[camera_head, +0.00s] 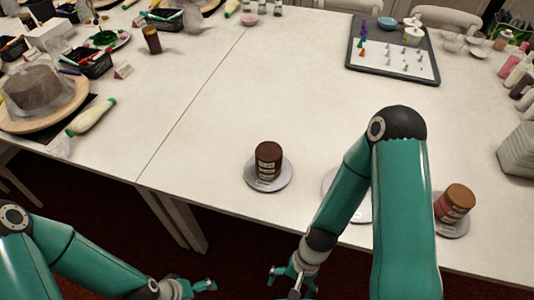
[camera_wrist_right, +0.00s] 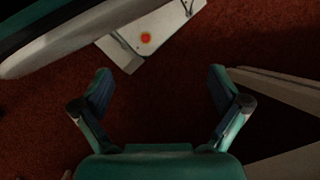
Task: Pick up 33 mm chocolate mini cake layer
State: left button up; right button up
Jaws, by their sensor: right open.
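A dark brown cake layer (camera_head: 268,158), like a short upright cylinder, sits on a small round plate (camera_head: 283,181) near the table's front edge. A lighter, reddish-brown cylinder (camera_head: 455,203) sits on another plate (camera_head: 459,230) at the right, partly hidden by my right arm. I cannot read sizes on either. My right gripper (camera_head: 291,275) is in front of the table edge, apart from both cylinders. In the right wrist view its fingers (camera_wrist_right: 161,88) are spread, with only dark red floor between them. My left gripper (camera_head: 195,287) is low at the bottom edge, partly cut off.
Another plate (camera_head: 331,183) is mostly hidden behind my right arm. A dark tray (camera_head: 372,72) with small nozzles lies at the back. A large cake (camera_head: 39,92) stands on a round board at the left, beside a pale bottle (camera_head: 91,117). The table's middle (camera_head: 240,100) is clear.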

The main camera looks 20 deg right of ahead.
jog(key=w+a+r+m+y+b, duration=0.1)
jog(key=w+r+m+y+b, duration=0.15)
jog(key=r+m, duration=0.4)
jog(key=m+t+b, duration=0.5)
jog(key=m+t, duration=0.9)
jog(key=m, duration=0.1)
send_near(273, 152)
jog(key=shift+y, duration=0.35)
jog(key=x, duration=0.2)
jog(key=b+x, duration=0.1)
jog(key=x, duration=0.3)
jog(key=shift+w+d+f+b, duration=0.1)
jog(key=shift+w+d+b, duration=0.1)
jog(key=shift+w+b, duration=0.1)
jog(key=shift+s+x, duration=0.2)
jog(key=shift+x, duration=2.5)
jog(key=shift+a+f, duration=0.15)
jog(key=c, duration=1)
